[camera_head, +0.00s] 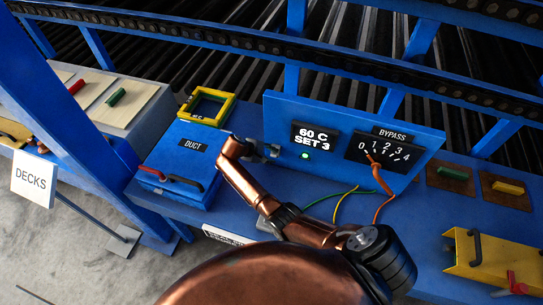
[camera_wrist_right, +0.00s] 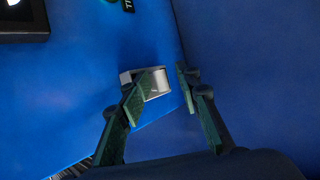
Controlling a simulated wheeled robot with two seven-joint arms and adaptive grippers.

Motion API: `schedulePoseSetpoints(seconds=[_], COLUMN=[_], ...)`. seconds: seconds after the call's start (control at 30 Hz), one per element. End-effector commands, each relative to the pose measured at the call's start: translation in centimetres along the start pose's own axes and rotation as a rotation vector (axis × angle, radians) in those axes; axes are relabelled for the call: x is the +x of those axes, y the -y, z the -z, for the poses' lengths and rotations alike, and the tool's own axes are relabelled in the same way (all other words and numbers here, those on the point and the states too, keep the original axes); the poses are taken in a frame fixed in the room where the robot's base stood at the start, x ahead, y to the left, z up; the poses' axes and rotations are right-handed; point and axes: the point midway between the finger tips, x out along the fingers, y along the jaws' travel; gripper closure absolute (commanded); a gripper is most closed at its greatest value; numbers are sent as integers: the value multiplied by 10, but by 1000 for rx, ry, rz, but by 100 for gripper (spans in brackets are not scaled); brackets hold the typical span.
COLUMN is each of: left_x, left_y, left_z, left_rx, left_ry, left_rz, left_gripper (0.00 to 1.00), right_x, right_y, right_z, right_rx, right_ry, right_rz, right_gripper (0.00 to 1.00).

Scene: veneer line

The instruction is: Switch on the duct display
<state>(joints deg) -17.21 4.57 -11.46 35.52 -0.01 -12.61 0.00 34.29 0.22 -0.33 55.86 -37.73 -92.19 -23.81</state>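A blue box labelled DUCT (camera_head: 183,150) sits on the blue bench, its lid down, with a red-and-black handle (camera_head: 171,181) at the front. To its right stands a blue panel (camera_head: 283,110) with a black plate reading "60 C SET 3" (camera_head: 315,135) and a glowing green light (camera_head: 305,155) under it. My right gripper (camera_head: 268,152) is at the panel's left end. In the right wrist view its fingers (camera_wrist_right: 172,83) are apart. A small grey block-like part (camera_wrist_right: 157,80) shows at the left finger; contact is unclear. My left gripper is not in view.
A BYPASS dial (camera_head: 385,150) marked 0 to 4 is on the panel's right. Green, yellow and orange wires lie below. A yellow frame (camera_head: 206,106) stands behind the DUCT box. A yellow box (camera_head: 495,255) is at right. A DECKS sign (camera_head: 33,179) hangs at left.

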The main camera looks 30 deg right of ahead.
Motion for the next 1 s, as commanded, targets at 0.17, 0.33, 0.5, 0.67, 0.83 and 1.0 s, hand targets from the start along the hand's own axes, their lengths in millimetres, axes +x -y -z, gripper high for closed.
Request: schedulePoseSetpoints(seconds=[0.17, 0.33, 0.5, 0.67, 0.83, 1.0], left_x=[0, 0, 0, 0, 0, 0], left_y=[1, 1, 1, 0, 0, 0], left_z=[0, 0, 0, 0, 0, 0], left_rx=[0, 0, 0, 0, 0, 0], left_ry=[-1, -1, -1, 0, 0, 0], left_rz=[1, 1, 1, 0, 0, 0], left_gripper=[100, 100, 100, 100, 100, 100], right_x=[-2, -15, -41, -63, -77, -81], right_y=[-1, -2, -1, 0, 0, 0], right_z=[1, 2, 2, 1, 0, 0], right_rx=[1, 2, 2, 1, 2, 1], right_ry=[-4, -6, -6, -3, -1, -1], right_rz=[-3, -4, -3, -2, 0, -1], right_gripper=[69, 69, 69, 69, 69, 69])
